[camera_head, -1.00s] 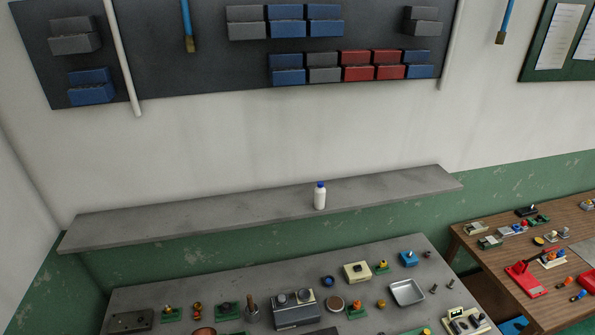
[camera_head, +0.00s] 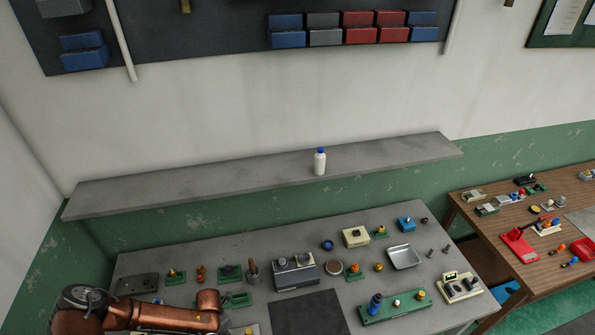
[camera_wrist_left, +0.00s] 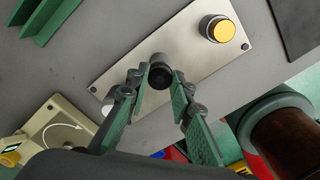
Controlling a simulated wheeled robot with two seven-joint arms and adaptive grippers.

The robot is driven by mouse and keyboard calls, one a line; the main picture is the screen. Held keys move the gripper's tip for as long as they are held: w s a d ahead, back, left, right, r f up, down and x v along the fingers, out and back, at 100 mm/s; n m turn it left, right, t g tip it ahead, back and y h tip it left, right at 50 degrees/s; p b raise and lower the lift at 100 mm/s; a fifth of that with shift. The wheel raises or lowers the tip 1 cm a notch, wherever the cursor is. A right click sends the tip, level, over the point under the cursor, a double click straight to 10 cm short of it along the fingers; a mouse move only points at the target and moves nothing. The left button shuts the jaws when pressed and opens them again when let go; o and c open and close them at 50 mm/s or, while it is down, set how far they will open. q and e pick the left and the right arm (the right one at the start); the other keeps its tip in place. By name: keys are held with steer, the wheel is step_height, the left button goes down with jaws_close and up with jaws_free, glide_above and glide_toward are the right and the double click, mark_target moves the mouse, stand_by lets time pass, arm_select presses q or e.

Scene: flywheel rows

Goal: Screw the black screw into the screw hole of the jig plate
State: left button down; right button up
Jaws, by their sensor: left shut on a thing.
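In the left wrist view, the black screw (camera_wrist_left: 160,73) shows its round dark head between the fingertips of my left gripper (camera_wrist_left: 159,80). The gripper is shut on it. The screw is over a pale metal plate (camera_wrist_left: 180,45), likely the jig plate, which also carries a yellow button (camera_wrist_left: 217,28) in a black collar. I cannot tell whether the screw's lower end is in a hole; the head and fingers hide it. In the head view, my copper left arm comes in at the lower left and its gripper is not visible. My right gripper is not in view.
A beige box with a white curved arrow (camera_wrist_left: 58,135) lies left of the fingers; a green bracket (camera_wrist_left: 45,18) is above it. In the head view, a dark mat (camera_head: 308,315) lies clear on the crowded grey bench. A white bottle (camera_head: 320,162) stands on the shelf.

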arm_select(q)
steer(key=m, duration=0.5)
steer(key=c, duration=2)
jaws_free()
steer(key=shift+r, duration=0.1)
steer(key=shift+r, duration=1.4)
steer(key=o, duration=0.5)
steer(key=shift+o, duration=0.2)
